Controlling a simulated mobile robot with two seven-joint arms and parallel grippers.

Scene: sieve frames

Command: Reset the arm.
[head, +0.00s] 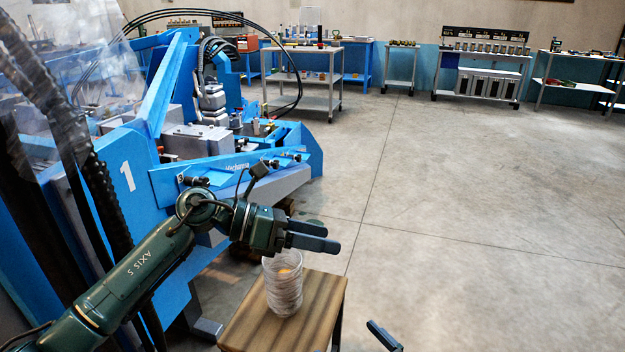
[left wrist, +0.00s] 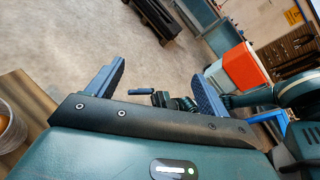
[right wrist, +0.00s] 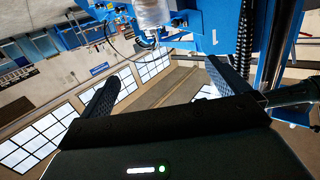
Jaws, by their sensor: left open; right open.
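My left gripper (head: 318,237) reaches in from the left in the head view, above and beside a small wooden stool (head: 235,333). Its two fingers stand apart with nothing between them, as the left wrist view also shows (left wrist: 155,88). A clear, ribbed cylindrical stack (head: 283,288) stands upright on the stool, just below the left gripper and apart from its fingers. Only a dark fingertip of my right gripper (head: 383,337) shows at the bottom edge of the head view. In the right wrist view my right gripper (right wrist: 163,85) has its fingers wide apart and empty.
A large blue machine (head: 135,165) marked 1 fills the left side. Benches and shelf carts, such as a grey cart (head: 303,80), line the back. The concrete floor at the right is clear. An orange and white box (left wrist: 243,66) shows in the left wrist view.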

